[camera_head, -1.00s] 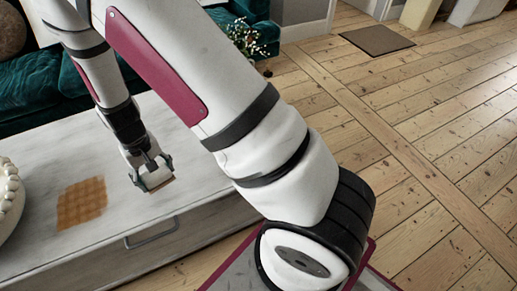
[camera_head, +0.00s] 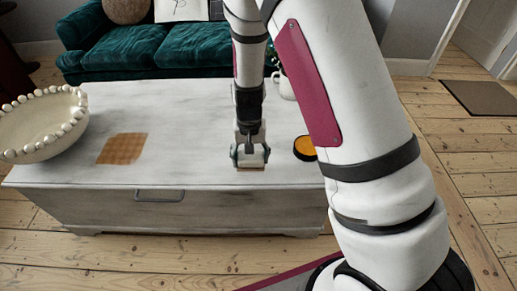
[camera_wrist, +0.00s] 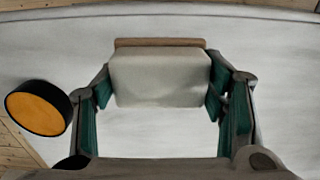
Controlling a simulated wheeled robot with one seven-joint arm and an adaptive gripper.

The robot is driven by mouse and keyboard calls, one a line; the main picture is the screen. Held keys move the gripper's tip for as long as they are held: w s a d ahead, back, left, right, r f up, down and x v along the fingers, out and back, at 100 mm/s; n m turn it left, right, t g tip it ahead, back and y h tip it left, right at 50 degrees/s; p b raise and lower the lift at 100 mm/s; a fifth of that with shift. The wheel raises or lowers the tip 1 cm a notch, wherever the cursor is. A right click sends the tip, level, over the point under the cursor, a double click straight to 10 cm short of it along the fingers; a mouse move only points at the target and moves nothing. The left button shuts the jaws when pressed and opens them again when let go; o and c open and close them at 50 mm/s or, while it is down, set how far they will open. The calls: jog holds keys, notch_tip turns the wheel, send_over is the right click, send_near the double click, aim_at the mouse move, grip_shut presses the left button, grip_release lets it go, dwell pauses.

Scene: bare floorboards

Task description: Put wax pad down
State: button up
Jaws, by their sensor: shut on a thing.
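My gripper (camera_head: 250,158) is shut on a pale block with a brown edge, which I take to be the wax pad (camera_wrist: 158,75). In the wrist view the pad sits between the two green-lined fingers (camera_wrist: 160,90). In the head view only a thin brownish strip of the pad (camera_head: 250,168) shows below the fingertips. The gripper points down over the front part of the whitewashed chest (camera_head: 190,110). I cannot tell whether the pad touches the top.
A round black tin with orange contents (camera_head: 305,148) stands just right of my gripper; the wrist view shows it too (camera_wrist: 38,108). A brown checked square (camera_head: 122,148) lies left. A beaded bowl (camera_head: 40,125) is far left, and a white mug (camera_head: 286,84) is behind. Bare top separates the square from my gripper.

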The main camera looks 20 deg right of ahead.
jog(key=w+d, duration=0.1)
jog(key=w, duration=0.1)
jog(key=w+d+b, duration=0.1)
jog(key=w, duration=0.2)
jog(key=w+d+f+b, duration=0.1)
jog(key=w+d, duration=0.1)
jog(key=shift+w+d, duration=0.1)
jog(key=shift+w, duration=0.2)
jog(key=shift+f+b, duration=0.9)
jog(key=shift+f, duration=0.75)
jog(key=shift+f, duration=0.2)
jog(key=o, duration=1.2)
notch_tip(320, 180, up, 13)
jog(key=p, duration=0.4)
jog(key=shift+f, duration=0.2)
